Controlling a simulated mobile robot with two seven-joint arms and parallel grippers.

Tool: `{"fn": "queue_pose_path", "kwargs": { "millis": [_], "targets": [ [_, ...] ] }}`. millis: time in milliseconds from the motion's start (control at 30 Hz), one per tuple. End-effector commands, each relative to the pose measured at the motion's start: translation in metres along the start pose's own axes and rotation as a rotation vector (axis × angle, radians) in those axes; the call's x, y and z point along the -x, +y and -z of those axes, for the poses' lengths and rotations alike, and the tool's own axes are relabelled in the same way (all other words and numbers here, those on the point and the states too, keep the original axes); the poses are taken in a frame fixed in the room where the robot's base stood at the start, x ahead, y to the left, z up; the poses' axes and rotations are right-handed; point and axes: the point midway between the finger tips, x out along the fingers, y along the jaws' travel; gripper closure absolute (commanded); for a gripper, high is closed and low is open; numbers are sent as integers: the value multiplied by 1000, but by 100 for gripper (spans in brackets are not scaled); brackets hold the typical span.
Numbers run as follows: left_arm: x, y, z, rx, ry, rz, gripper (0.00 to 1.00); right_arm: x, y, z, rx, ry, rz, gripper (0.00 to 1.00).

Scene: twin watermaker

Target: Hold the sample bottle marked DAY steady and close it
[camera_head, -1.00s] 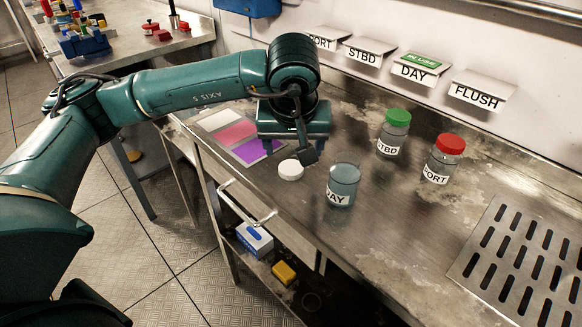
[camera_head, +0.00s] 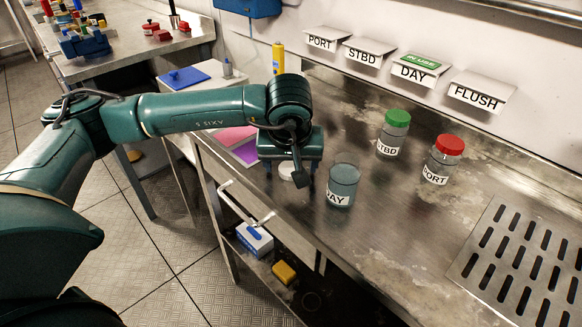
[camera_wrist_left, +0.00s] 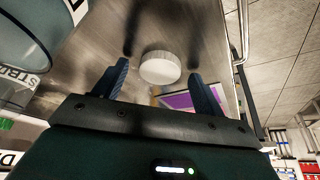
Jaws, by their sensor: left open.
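The DAY sample bottle (camera_head: 343,180) stands upright and open on the steel bench, with no lid on its mouth. In the left wrist view a clear round vessel (camera_wrist_left: 38,40), apparently this bottle, is cut off at upper left. A white cap (camera_head: 287,171) lies on the bench left of the bottle, partly hidden by my gripper. My left gripper (camera_head: 288,172) is open and points down over the cap. In the left wrist view the cap (camera_wrist_left: 160,68) shows between and just beyond the two blue fingers, with gaps on both sides. My right gripper is not in view.
The green-capped STBD bottle (camera_head: 392,133) and red-capped PORT bottle (camera_head: 442,160) stand to the right. A drain grate (camera_head: 520,265) is at lower right. Coloured sheets (camera_head: 240,142) lie behind my gripper. A rail handle (camera_head: 243,212) runs along the bench's front edge.

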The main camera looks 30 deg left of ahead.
Motion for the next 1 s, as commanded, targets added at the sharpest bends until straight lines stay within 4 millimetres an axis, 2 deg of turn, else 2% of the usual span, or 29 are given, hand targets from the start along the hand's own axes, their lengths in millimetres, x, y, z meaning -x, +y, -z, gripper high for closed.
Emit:
{"fn": "queue_pose_path", "kwargs": {
  "millis": [167,733,1000],
  "targets": [
    [0,0,0,0,0,0,30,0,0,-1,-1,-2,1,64],
    [1,0,0,0,-1,0,75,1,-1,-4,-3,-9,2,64],
    [3,0,1,0,0,-1,77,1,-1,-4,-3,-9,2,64]
  ]
}}
